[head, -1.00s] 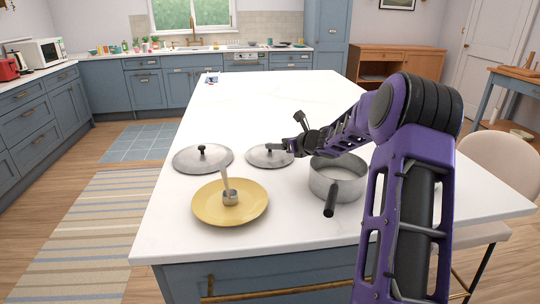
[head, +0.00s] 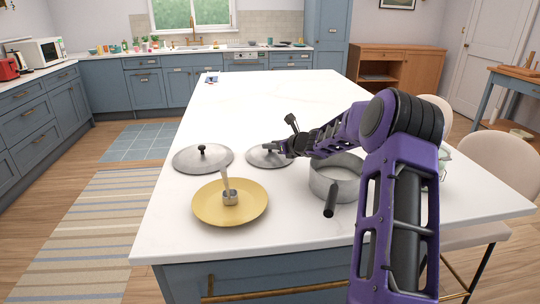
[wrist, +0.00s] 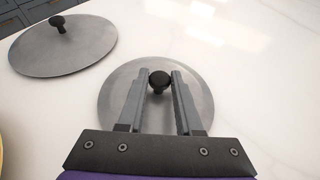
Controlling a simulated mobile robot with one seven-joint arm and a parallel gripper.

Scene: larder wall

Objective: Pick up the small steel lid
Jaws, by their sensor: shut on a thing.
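The small steel lid (head: 258,159) is a round grey disc with a black knob, on the white island counter between a larger lid and a pot. In the wrist view the small lid (wrist: 118,97) lies below my gripper (wrist: 160,73), whose two fingers stand on either side of its black knob and are shut on it. In the head view my gripper (head: 276,148) is over the lid and hides part of its top and right side. The lid looks level and at counter height; I cannot tell any small gap beneath it.
A larger steel lid (head: 190,163) lies left of the small one. A steel saucepan (head: 322,185) with a dark handle stands to the right, partly under my arm. The counter (head: 270,105) behind is mostly clear.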

